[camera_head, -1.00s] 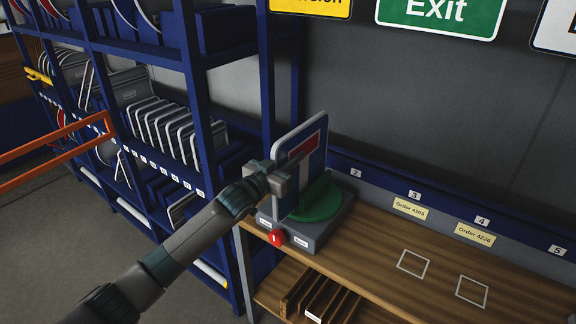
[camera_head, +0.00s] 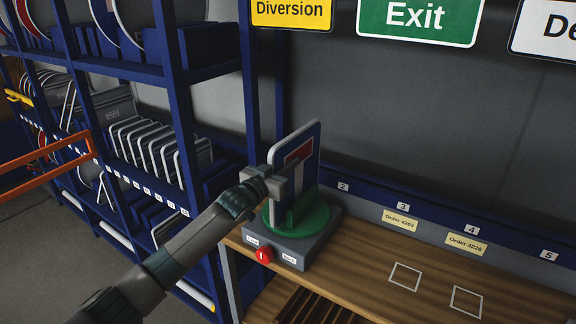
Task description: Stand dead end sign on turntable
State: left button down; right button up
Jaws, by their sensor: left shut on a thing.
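The dead end sign (camera_head: 308,172), a blue plate with a white T stem and a red bar, stands upright over the green disc of the turntable (camera_head: 318,217). Its lower edge meets the green disc, seemingly at a green holder; my arm hides part of its left side. My left gripper (camera_head: 282,183) is shut on the sign near its left edge. The turntable has a grey base with a red button (camera_head: 264,255) and two white labels on its front. My right gripper is not in view.
The wooden bench (camera_head: 350,285) has clear room right of the turntable, with two white square outlines and order labels (camera_head: 400,219). A blue rack (camera_head: 175,110) with several signs stands left. An orange rail (camera_head: 45,152) is at far left. Signs hang above.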

pick_arm(q)
jog(key=shift+f+b, duration=0.3)
jog(key=shift+f, duration=0.1)
dwell(0.5)
jog(key=c, duration=1.7)
grip_release()
jog(key=shift+s+a+f, duration=0.1)
jog(key=shift+s+f, duration=0.05)
jog(key=shift+f, duration=0.05)
jog(key=b+v, duration=0.4)
jog(key=v, duration=1.3)
jog(key=shift+r+b, duration=0.2)
jog(key=shift+b, duration=0.2)
